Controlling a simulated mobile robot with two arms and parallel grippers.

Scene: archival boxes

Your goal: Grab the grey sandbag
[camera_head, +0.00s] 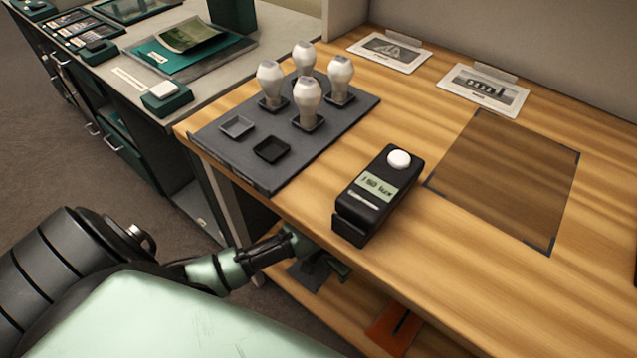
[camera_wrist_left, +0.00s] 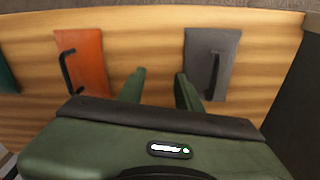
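The grey sandbag (camera_wrist_left: 224,44) lies flat on the wooden lower shelf in the left wrist view, with a dark handle along its middle. In the head view a dark part of it (camera_head: 303,277) shows below the table edge, partly hidden by my arm. My left gripper (camera_wrist_left: 160,84) is open and empty, its fingers apart over bare wood. Its right finger overlaps the grey sandbag's lower left side in the picture; I cannot tell whether they touch. In the head view my left gripper (camera_head: 335,266) reaches in under the tabletop. My right gripper is not in view.
An orange sandbag (camera_wrist_left: 92,58) with a dark handle lies left of the gripper. A teal thing (camera_wrist_left: 6,78) shows at the far left. The tabletop (camera_head: 400,260) overhangs the shelf and holds a light meter (camera_head: 378,195) and a grey tray (camera_head: 215,150) with bulbs.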

